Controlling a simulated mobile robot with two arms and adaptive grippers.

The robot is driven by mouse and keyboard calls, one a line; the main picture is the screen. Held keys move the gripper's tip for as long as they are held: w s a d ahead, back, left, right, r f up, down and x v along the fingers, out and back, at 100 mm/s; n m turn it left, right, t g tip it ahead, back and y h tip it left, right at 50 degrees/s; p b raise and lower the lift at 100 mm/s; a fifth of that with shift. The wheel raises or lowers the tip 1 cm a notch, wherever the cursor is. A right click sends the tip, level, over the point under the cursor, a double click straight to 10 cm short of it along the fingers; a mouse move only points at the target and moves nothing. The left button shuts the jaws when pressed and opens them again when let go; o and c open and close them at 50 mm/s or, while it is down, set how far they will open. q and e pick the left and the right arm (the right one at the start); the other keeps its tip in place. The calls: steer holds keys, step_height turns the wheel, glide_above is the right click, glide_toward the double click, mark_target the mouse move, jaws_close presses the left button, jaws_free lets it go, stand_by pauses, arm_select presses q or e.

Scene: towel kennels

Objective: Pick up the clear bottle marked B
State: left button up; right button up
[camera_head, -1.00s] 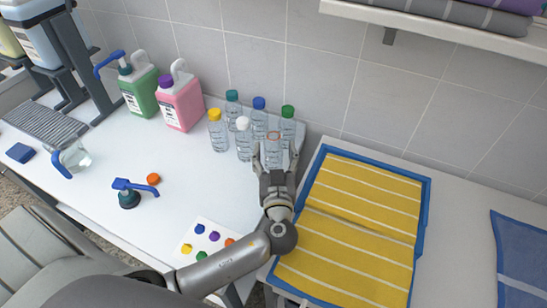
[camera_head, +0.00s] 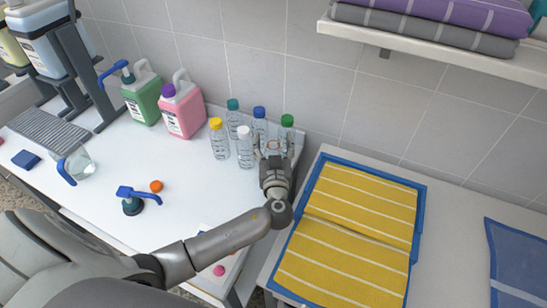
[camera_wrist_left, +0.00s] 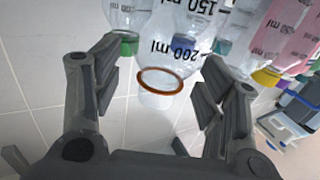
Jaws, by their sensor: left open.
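Several clear bottles stand grouped against the wall, with yellow (camera_head: 220,143), teal, white (camera_head: 245,150), blue and green (camera_head: 287,122) caps. No letter B is readable. My left gripper (camera_head: 273,150) is open at the right front of this group. In the left wrist view, where the bottles appear upside down, a clear bottle (camera_wrist_left: 160,55) with an orange-brown ring at its neck lies between the open fingers (camera_wrist_left: 160,62). It reads "200 ml". I cannot tell whether the fingers touch it. In the head view my gripper largely hides it. My right gripper is not in view.
Pink (camera_head: 184,112) and green (camera_head: 143,101) jugs stand left of the bottles. A blue-handled pump (camera_head: 133,200) and orange cap (camera_head: 156,186) lie on the white table. A blue tray (camera_head: 422,210) with yellow towels is at right. A shelf (camera_head: 430,55) hangs above.

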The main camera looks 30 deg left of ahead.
arm_select(q)
steer(key=c, duration=1)
steer(key=shift+r, duration=0.15)
